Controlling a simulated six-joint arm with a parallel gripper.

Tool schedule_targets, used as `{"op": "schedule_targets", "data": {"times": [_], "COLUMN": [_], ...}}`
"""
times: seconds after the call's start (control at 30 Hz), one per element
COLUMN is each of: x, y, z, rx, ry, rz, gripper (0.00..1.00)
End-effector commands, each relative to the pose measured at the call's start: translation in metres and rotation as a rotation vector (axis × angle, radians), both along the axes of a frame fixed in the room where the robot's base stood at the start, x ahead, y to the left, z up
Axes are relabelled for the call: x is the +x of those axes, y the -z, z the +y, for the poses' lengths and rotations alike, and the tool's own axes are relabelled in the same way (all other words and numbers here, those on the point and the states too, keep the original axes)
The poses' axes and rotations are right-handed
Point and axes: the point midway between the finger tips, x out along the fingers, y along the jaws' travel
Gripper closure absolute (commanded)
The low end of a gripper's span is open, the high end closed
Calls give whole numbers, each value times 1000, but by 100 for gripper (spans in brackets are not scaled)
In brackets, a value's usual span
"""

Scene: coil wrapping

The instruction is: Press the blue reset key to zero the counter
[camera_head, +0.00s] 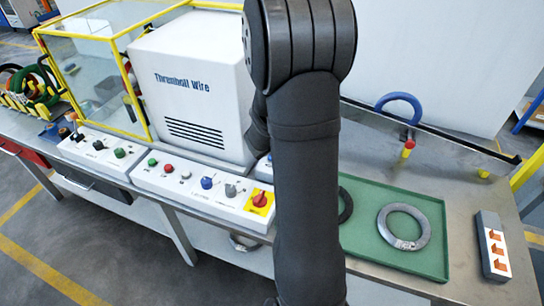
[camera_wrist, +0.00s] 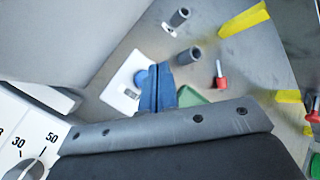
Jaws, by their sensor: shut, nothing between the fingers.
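In the wrist view, a round blue key (camera_wrist: 140,77) sits on a small white box (camera_wrist: 116,88), which I take to be the counter. My gripper (camera_wrist: 157,78) shows there as two blue fingers shut together, just right of the blue key in the picture and partly overlapping it. I cannot tell whether the tips touch the key. In the head view, only a bit of the white box (camera_head: 262,171) shows beside my arm; my gripper is hidden behind the arm.
A white machine housing (camera_head: 195,85) stands left of my arm. A panel (camera_head: 150,180) with coloured buttons and another blue knob (camera_head: 207,183) lies in front. A green tray (camera_head: 430,262) holds a grey ring (camera_head: 385,222).

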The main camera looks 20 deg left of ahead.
Motion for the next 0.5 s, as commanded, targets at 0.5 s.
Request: {"op": "schedule_targets", "data": {"times": [0.5], "x": [0], "y": [-19], "z": [0], "rx": [1], "ry": [-1], "rz": [0], "gripper": [100]}}
